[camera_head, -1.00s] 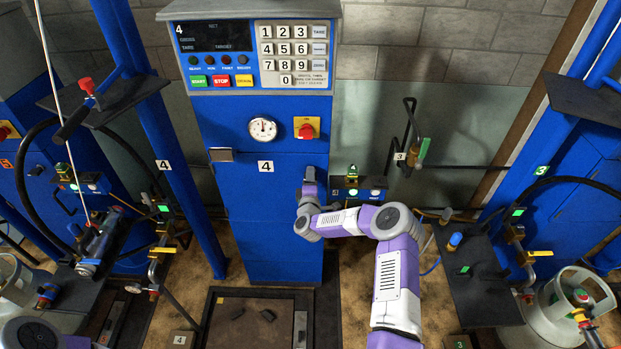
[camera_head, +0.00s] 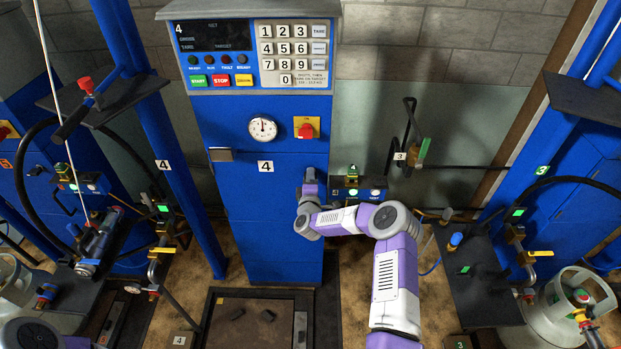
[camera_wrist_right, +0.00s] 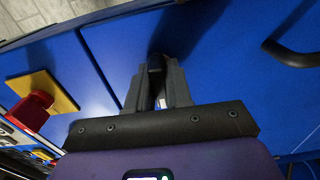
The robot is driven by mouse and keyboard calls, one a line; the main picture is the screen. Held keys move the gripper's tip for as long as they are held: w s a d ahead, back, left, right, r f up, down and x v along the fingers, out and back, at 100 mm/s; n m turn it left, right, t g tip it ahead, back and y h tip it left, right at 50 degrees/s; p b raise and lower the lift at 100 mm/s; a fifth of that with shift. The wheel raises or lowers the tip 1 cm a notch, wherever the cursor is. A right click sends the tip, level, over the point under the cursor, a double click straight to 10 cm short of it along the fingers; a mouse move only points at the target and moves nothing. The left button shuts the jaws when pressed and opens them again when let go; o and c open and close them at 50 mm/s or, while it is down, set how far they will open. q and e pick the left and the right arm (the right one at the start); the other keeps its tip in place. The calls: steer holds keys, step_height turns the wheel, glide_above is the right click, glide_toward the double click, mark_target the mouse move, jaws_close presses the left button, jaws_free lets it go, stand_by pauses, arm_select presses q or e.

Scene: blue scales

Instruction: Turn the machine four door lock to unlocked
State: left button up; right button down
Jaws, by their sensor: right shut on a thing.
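The machine four (camera_head: 265,166) is a tall blue cabinet in the middle of the head view, marked 4. My right gripper (camera_head: 309,176) is at the right edge of its front door, below the red knob. In the right wrist view, its fingers (camera_wrist_right: 157,82) are shut on a small dark piece, the door lock (camera_wrist_right: 155,64), against the blue door (camera_wrist_right: 205,50). The fingers and arm hide most of the lock, so its setting cannot be told.
A red knob on a yellow plate (camera_head: 306,128) and a round gauge (camera_head: 262,129) sit above the door. A metal latch (camera_head: 221,155) is at the door's left. A black handle (camera_wrist_right: 290,55) shows in the wrist view. Side stands with hoses flank the cabinet.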

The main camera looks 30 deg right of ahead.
steer(key=shift+a+m+b, duration=0.1)
steer(key=shift+m+b, duration=0.6)
steer(key=shift+b, duration=0.35)
steer(key=m+b, duration=0.2)
steer(key=shift+m+b, duration=0.3)
steer(key=shift+b, duration=0.1)
steer(key=m+b, duration=1)
steer(key=shift+d, duration=0.2)
steer(key=shift+s+r+m+b, duration=0.1)
steer(key=shift+r+m+b, duration=0.1)
steer(key=shift+m+b, duration=1.65)
steer(key=c, duration=1.1)
jaws_free()
